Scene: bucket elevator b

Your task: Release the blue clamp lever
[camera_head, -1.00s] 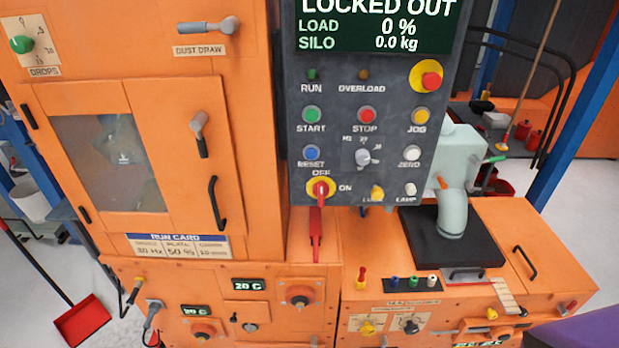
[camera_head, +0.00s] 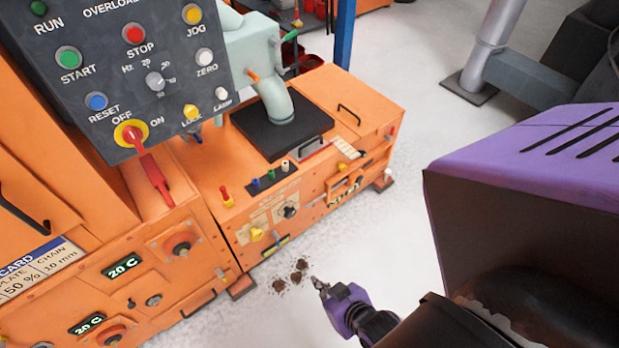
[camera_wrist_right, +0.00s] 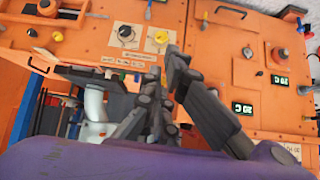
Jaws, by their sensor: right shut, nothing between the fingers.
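A small blue part (camera_head: 195,133) shows just under the control panel (camera_head: 134,66), by the pale green pipe housing (camera_head: 255,48). The panel hides most of it, so I cannot tell whether it is the clamp lever. An orange lever (camera_head: 253,76) and a green lever (camera_head: 290,35) sit on the pale green housing. My right gripper (camera_head: 320,285) is shut and empty, in front of the low orange cabinet and apart from it. In the right wrist view its dark fingers (camera_wrist_right: 165,65) point toward the orange front. My left gripper is not in view.
A red switch handle (camera_head: 150,170) hangs below the panel. Several coloured plugs, one blue (camera_head: 255,184), stand on the low orange cabinet (camera_head: 325,195). Brown spots (camera_head: 290,275) mark the floor. Open floor lies right of the cabinet, with a grey post (camera_head: 490,55) beyond.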

